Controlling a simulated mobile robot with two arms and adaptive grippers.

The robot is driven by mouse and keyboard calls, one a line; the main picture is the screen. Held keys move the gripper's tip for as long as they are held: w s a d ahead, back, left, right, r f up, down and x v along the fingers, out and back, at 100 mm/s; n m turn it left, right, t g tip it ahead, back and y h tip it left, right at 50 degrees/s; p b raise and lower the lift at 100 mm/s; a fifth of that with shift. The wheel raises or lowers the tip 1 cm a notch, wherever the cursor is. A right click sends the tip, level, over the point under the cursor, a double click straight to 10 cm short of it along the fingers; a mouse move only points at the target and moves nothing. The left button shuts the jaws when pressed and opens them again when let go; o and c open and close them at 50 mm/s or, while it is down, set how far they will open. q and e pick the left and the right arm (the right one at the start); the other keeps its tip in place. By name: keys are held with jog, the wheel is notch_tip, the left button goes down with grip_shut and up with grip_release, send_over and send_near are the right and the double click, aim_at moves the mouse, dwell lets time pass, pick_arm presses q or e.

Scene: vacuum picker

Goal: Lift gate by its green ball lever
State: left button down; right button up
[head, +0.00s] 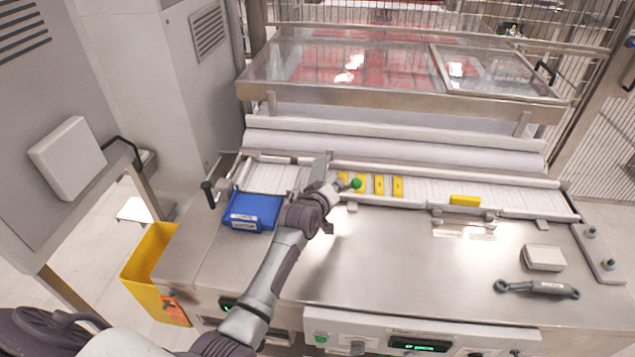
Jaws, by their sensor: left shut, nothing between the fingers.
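A grey upright plate, seemingly the gate (320,165), stands across the conveyor just behind my wrist. My wrist hides its lower part and most of the lever. My right gripper is not in view.
Several yellow blocks (397,187) stand on the white conveyor (430,190) right of the gate; another yellow block (465,200) lies further right. A blue tray (254,211) sits left of my arm. A grey box (543,257) and a dark-ended tool (537,289) lie right. The middle steel top is clear.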

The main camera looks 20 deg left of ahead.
pick_arm(q)
jog(key=shift+w+d+f, duration=0.2)
jog(key=shift+d+f, duration=0.35)
jog(key=shift+f, duration=0.1)
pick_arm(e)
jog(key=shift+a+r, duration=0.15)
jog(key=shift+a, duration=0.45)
pick_arm(q)
jog(key=shift+d+f, duration=0.1)
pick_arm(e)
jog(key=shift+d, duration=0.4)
pick_arm(q)
jog(key=r+p, duration=0.1)
jog(key=a+r+p, duration=0.1)
jog(key=r+p, duration=0.1)
jog(key=r, duration=0.1)
jog(key=shift+w+a+r, duration=0.1)
jog(key=shift+w+a, duration=0.05)
jog(key=shift+w, duration=0.15)
jog(key=b+v, duration=0.1)
jog(key=v, duration=0.9)
jog(key=shift+r+b, duration=0.3)
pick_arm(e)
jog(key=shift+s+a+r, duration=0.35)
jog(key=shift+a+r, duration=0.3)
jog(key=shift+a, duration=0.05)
